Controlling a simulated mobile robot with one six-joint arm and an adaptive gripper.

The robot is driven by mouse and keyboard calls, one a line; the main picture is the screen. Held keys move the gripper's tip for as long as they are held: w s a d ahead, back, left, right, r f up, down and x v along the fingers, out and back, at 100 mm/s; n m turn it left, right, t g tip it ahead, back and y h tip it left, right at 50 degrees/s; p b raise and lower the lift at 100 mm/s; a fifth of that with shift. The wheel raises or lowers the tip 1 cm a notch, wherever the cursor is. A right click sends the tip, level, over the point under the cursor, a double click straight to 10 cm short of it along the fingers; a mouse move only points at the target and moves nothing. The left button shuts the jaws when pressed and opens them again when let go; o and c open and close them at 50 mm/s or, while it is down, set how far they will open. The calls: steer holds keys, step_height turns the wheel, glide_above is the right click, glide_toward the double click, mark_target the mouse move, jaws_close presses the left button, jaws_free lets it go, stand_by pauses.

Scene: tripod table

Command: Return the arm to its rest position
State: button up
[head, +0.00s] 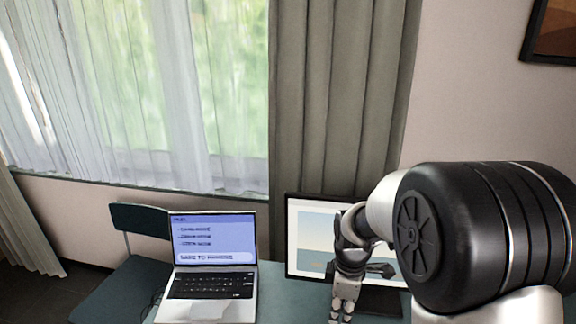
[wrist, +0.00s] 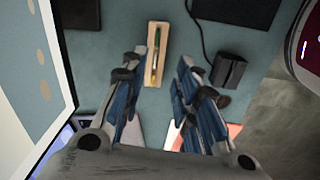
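My gripper (wrist: 162,58) is open in the wrist view. Its two blue-padded fingers stand apart with nothing held between them. In the head view my gripper (head: 341,312) hangs down in front of the monitor (head: 297,262), at the end of my white and black arm. Its fingertips are too small and low there to make out. My arm hides the monitor's right part.
An open laptop (head: 213,290) stands left of the monitor on the teal table (wrist: 105,50). A wooden tray (wrist: 154,76) with pens lies beyond my fingers. A black object (wrist: 229,70) is right of it. A chair (head: 137,222) stands at left.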

steer(key=s+r+m+t, duration=0.2)
steer(key=s+r+m, duration=0.4)
steer(key=s+r, duration=0.5)
steer(key=s+r+m+t, duration=0.1)
steer(key=s+r+m, duration=0.2)
steer(key=s, duration=0.3)
steer(key=s+r+m+t, duration=0.1)
steer(key=s+r+m, duration=0.2)
steer(key=s+m, duration=0.2)
steer(key=shift+s, duration=0.45)
